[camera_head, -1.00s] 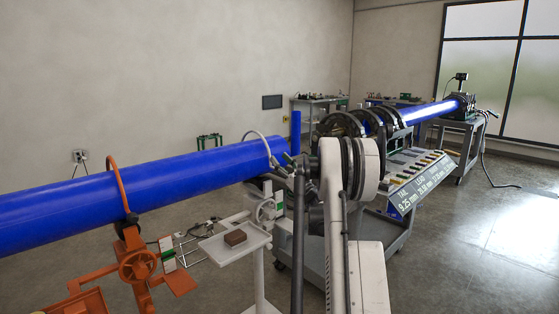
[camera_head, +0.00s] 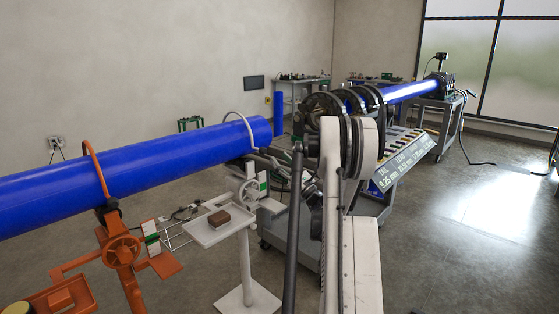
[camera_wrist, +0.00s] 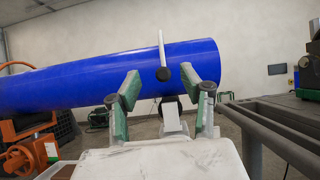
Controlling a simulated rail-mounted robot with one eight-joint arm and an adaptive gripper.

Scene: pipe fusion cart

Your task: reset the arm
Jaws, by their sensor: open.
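My gripper (camera_wrist: 161,76) is open in the wrist view, its two green-sided fingers apart with nothing held between them. Beyond the fingers a long blue pipe (camera_wrist: 80,84) crosses the view, with its free end at the right. I cannot tell how far the fingertips are from the pipe. In the head view my white arm (camera_head: 335,150) stands in front of the fusion cart, and my gripper cannot be made out there. The blue pipe (camera_head: 130,165) runs from the left edge to the middle.
An orange stand (camera_head: 120,250) and a white stand with a tray (camera_head: 240,235) are under the pipe. The fusion cart (camera_head: 385,170) with black clamp rings and a second blue pipe (camera_head: 410,92) stands behind my arm.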

